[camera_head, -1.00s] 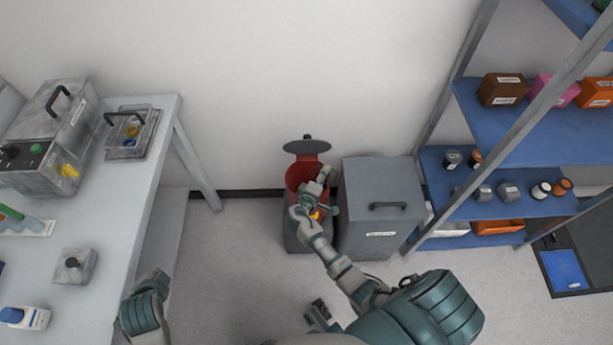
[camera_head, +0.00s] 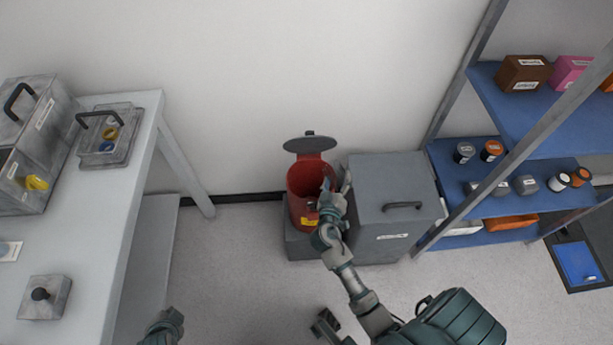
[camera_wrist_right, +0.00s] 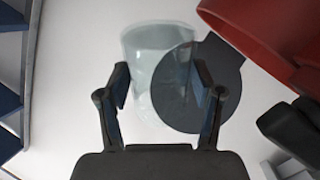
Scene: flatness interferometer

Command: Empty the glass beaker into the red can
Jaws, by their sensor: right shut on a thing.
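The red can (camera_head: 299,183) stands on a grey base by the back wall, its round dark lid (camera_head: 310,144) raised. My right gripper (camera_head: 332,193) is at the can's right rim in the head view, covering part of it. In the right wrist view, the gripper (camera_wrist_right: 160,88) is shut on the clear glass beaker (camera_wrist_right: 146,70). The red can (camera_wrist_right: 275,30) shows at the upper right there, and its dark lid shows through the glass. I cannot tell the beaker's exact tilt or its contents. My left gripper is not in view.
A grey lidded bin (camera_head: 392,190) stands close to the right of the can. A blue shelf rack (camera_head: 530,120) with boxes and jars is farther right. A white table (camera_head: 95,215) with instruments is at the left. Floor in front of the can is clear.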

